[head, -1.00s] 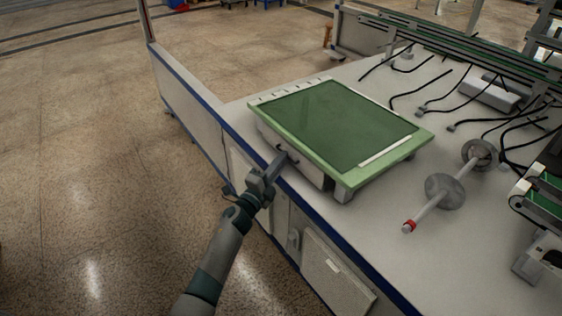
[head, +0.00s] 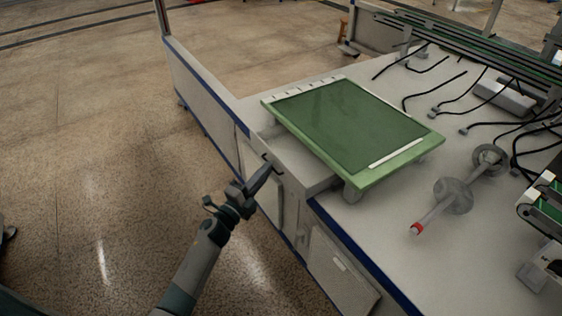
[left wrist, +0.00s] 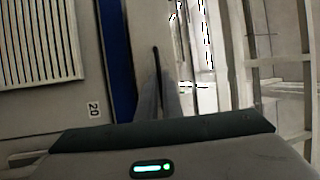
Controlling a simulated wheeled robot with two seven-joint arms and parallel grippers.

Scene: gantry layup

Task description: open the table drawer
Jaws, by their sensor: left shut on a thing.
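The table drawer (head: 297,165) is a pale box under the green-topped unit (head: 350,122) on the white table. It stands pulled out past the table's blue front edge. Its small dark handle (head: 271,162) is on the drawer's front face. My left gripper (head: 264,171) is shut on this handle, with the arm reaching up from below. In the left wrist view, the fingers (left wrist: 160,97) are closed around the thin dark handle (left wrist: 157,62), and the pale drawer front lies beside it. The drawer's inside is mostly hidden. My right gripper is out of view.
A shaft with grey discs (head: 453,194) lies on the table to the right, with black cables (head: 435,93) behind it. Cabinet doors (head: 340,276) are below the table edge. The floor (head: 100,180) to the left is clear.

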